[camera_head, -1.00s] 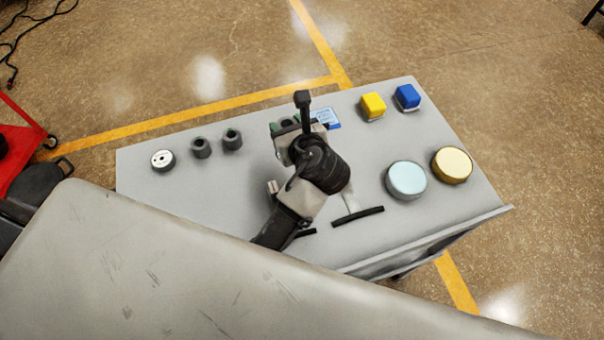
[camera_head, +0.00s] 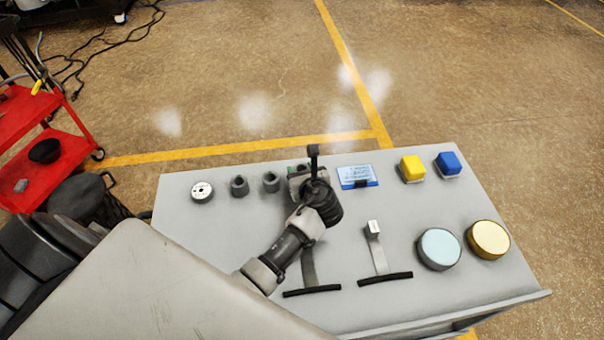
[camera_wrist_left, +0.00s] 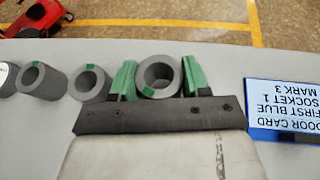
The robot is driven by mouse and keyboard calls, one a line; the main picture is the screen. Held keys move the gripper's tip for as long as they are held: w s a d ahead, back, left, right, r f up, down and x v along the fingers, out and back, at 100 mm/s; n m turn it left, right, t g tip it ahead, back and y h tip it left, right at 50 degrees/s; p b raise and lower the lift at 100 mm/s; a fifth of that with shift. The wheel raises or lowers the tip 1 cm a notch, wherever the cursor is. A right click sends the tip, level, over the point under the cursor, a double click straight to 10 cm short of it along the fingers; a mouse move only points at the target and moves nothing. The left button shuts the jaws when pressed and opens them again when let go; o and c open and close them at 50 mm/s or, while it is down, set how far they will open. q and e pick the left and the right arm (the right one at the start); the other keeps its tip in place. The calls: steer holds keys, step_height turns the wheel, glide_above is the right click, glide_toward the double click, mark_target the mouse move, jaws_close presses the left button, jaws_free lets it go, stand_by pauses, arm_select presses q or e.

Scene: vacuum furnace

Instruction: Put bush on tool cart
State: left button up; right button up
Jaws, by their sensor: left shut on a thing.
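My left gripper (camera_head: 303,172) has green fingers and is shut on a grey, ring-shaped bush (camera_wrist_left: 160,92). In the left wrist view the fingers (camera_wrist_left: 160,80) grip it from both sides, and its open bore faces the camera. In the head view the wrist mostly hides it. I cannot tell whether it touches the panel. Two similar bushes stand left of the gripper, a nearer one (camera_head: 271,182) and a farther one (camera_head: 240,186). The red tool cart (camera_head: 50,150) stands at far left, apart from the panel. My right gripper is not in view.
The grey panel (camera_head: 200,235) carries a white round piece (camera_head: 202,192), a blue-framed card (camera_head: 357,176), yellow (camera_head: 412,168) and blue (camera_head: 448,164) buttons, large round buttons and levers. A dark bowl (camera_head: 45,151) and a small grey block (camera_head: 21,186) lie on the cart.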

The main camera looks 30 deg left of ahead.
arm_select(q)
steer(key=shift+f, duration=0.6)
steer(key=o, duration=1.1)
steer(key=shift+f, duration=0.1)
steer(key=v, duration=1.2)
